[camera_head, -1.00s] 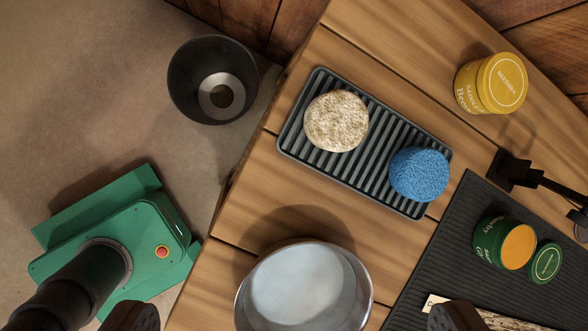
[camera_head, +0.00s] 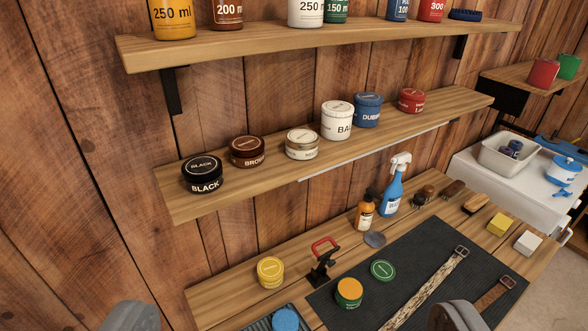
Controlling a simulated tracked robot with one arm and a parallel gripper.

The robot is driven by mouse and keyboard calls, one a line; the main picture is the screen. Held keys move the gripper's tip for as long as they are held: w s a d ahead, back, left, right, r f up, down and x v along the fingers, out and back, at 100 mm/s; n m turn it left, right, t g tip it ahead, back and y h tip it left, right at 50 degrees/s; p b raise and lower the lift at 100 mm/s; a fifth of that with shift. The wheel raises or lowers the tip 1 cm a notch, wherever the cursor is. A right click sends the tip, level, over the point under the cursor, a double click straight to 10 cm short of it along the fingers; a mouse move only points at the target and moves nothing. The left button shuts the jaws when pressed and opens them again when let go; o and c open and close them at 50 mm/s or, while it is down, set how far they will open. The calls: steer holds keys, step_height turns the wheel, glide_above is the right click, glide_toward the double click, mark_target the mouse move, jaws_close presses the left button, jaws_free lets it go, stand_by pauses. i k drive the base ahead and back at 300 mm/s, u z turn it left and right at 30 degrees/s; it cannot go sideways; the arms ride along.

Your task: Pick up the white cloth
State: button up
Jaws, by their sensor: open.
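A black mat (camera_head: 400,272) with straps, an open green tin (camera_head: 349,293) and its lid lie on the bench. Spray bottles (camera_head: 391,190) stand behind. Two wall shelves (camera_head: 250,176) hold tins and bottles. A white tub (camera_head: 508,152) sits on a white surface at right.

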mark_target(527, 244)
steer(key=z, duration=1.85)
steer(key=k, duration=1.25)
steer(key=z, duration=0.7)
steer(key=i, duration=1.95)
steer(key=u, duration=0.3)
steer(key=i, duration=1.3)
steer(key=u, duration=1)
steer(key=i, duration=1.05)
steer(key=u, duration=0.8)
